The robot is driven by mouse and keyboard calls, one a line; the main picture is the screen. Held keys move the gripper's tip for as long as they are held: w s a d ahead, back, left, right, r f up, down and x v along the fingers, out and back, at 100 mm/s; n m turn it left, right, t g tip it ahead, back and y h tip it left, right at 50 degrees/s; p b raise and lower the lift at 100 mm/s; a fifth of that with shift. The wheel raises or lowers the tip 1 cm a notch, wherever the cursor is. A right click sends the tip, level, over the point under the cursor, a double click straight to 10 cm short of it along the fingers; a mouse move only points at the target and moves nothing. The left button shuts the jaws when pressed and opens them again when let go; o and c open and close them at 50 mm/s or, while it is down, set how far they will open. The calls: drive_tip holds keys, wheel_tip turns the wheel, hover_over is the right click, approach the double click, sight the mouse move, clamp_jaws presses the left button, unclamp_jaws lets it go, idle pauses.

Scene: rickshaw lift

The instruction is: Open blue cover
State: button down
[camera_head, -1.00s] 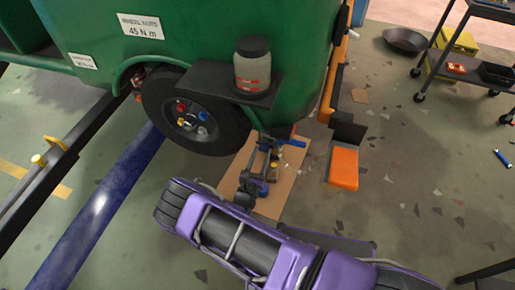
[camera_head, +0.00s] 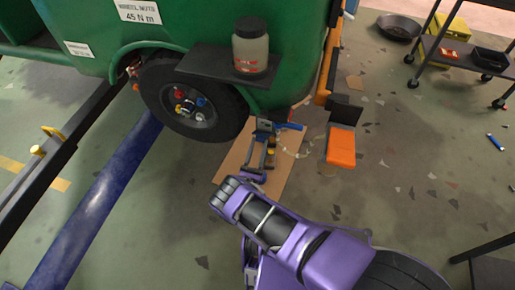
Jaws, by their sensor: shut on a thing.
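A blue part (camera_head: 289,126), which may be the blue cover, shows below the green vehicle's edge, above a brown cardboard sheet (camera_head: 236,160). It looks like a short bar pointing right; I cannot tell whether it is open. My gripper (camera_head: 264,134) is at its left end, beyond my purple arm. The gripper appears shut on this blue part, but its fingers are small and the contact is hard to make out. Small yellow and dark pieces (camera_head: 262,163) show just below it.
The green vehicle (camera_head: 100,40) stands behind, with a black wheel (camera_head: 190,100) and a jar (camera_head: 250,46) on a dark shelf. An orange block (camera_head: 341,147) lies right of the cardboard. A blue tube (camera_head: 95,205) lies left. A cart (camera_head: 465,50) stands far right.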

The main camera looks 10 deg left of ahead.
drive_tip(key=shift+f+h, duration=0.15)
drive_tip(key=shift+h, duration=0.15)
idle(0.4)
drive_tip(key=shift+c, duration=2.1)
unclamp_jaws()
wheel_tip(320, 180, up, 10)
drive_tip(key=p, duration=0.3)
